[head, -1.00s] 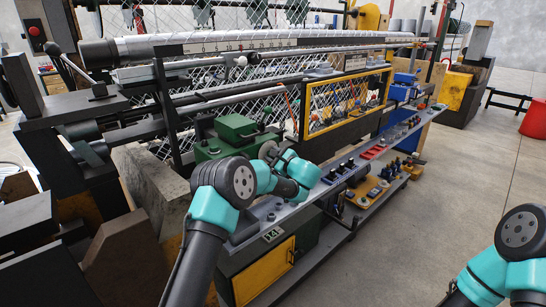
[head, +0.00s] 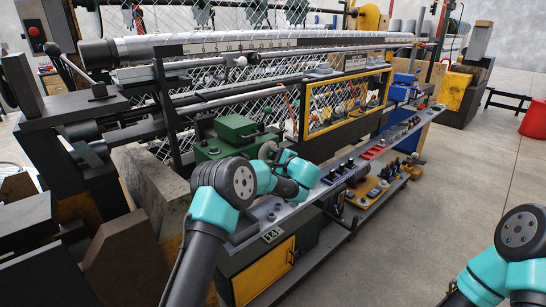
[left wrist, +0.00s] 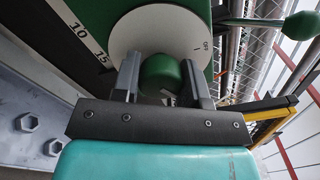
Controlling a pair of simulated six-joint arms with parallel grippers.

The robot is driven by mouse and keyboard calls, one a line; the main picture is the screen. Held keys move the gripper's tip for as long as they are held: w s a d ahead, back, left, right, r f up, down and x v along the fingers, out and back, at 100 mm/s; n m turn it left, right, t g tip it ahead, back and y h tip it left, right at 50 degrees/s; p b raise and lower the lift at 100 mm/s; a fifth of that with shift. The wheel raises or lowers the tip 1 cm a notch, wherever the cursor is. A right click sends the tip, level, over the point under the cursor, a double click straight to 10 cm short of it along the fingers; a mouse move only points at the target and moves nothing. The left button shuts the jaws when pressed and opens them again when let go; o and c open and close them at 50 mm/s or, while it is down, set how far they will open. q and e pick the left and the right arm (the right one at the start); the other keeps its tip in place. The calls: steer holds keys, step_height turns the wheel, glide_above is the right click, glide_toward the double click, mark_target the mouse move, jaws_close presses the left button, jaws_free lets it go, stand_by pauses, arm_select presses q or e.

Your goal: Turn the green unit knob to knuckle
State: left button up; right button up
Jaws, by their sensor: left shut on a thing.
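The green unit (head: 234,132) stands on the machine's bench, left of centre in the head view. In the left wrist view its round green knob (left wrist: 160,75) sits in front of a white dial disc (left wrist: 150,28) with small dark marks along its right side. My left gripper (left wrist: 160,82) is shut on the knob, one finger on each side of it. The fingers and knob cover the lower part of the disc. I cannot tell which marking the knob points at. My right arm shows at the lower right of the head view; its gripper is out of view.
A green ball-ended lever (left wrist: 300,26) sticks out right of the dial in the left wrist view. A yellow-framed mesh guard (head: 346,102) stands right of the green unit. The bench shelf (head: 325,180) holds several small parts. The floor (head: 460,180) at right is clear.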

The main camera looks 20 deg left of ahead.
arm_select(q)
steer(key=o, duration=0.9)
steer(key=v, duration=1.7)
steer(key=shift+d, duration=0.25)
